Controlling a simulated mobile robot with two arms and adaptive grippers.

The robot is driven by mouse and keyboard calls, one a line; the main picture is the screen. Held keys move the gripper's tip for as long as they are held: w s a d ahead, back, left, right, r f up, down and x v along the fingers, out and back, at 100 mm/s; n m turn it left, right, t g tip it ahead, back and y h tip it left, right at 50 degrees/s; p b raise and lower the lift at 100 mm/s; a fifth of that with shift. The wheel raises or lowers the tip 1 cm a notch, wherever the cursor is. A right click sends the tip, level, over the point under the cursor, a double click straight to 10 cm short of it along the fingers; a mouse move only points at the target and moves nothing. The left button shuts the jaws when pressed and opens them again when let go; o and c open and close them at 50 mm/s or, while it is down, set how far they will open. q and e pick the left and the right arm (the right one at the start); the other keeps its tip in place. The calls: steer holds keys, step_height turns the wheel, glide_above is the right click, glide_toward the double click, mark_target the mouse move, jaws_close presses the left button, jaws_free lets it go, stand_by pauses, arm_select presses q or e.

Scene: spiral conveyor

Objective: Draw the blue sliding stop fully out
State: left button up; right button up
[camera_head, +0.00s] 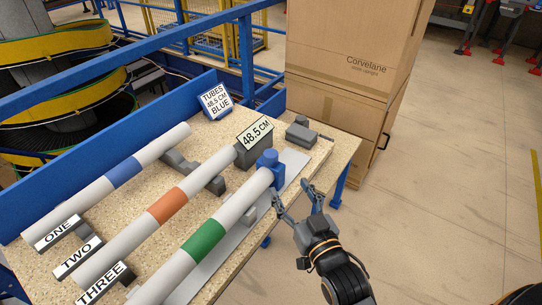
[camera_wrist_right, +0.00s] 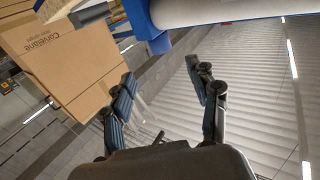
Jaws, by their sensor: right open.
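The blue sliding stop (camera_head: 268,166) stands at the far end of the white tube with the green band (camera_head: 204,239), near the table's right edge. The stop shows as a blue piece at the top of the right wrist view (camera_wrist_right: 143,20), beside a white tube end. My right gripper (camera_head: 297,196) is open and empty, just right of and nearer than the stop, past the table edge. Its two fingers spread apart in the wrist view (camera_wrist_right: 160,76), with the stop beyond them and not between them. My left gripper is not in view.
Two more white tubes, with orange (camera_head: 167,206) and blue (camera_head: 124,172) bands, lie on the speckled table (camera_head: 60,262). A "48.5 CM" sign (camera_head: 255,133) and a grey clamp-like block (camera_head: 301,132) stand behind. Tall cardboard boxes (camera_head: 340,60) rise beyond. Floor at right is clear.

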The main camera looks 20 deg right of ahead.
mark_target(274, 162)
steer(key=w, duration=0.4)
steer(key=w+p, duration=0.1)
steer(key=w, duration=0.3)
steer(key=w+a, duration=0.1)
steer(key=w, duration=0.3)
steer(key=shift+w+p, duration=0.3)
steer(key=shift+w, duration=0.1)
steer(key=shift+c, duration=0.5)
jaws_close()
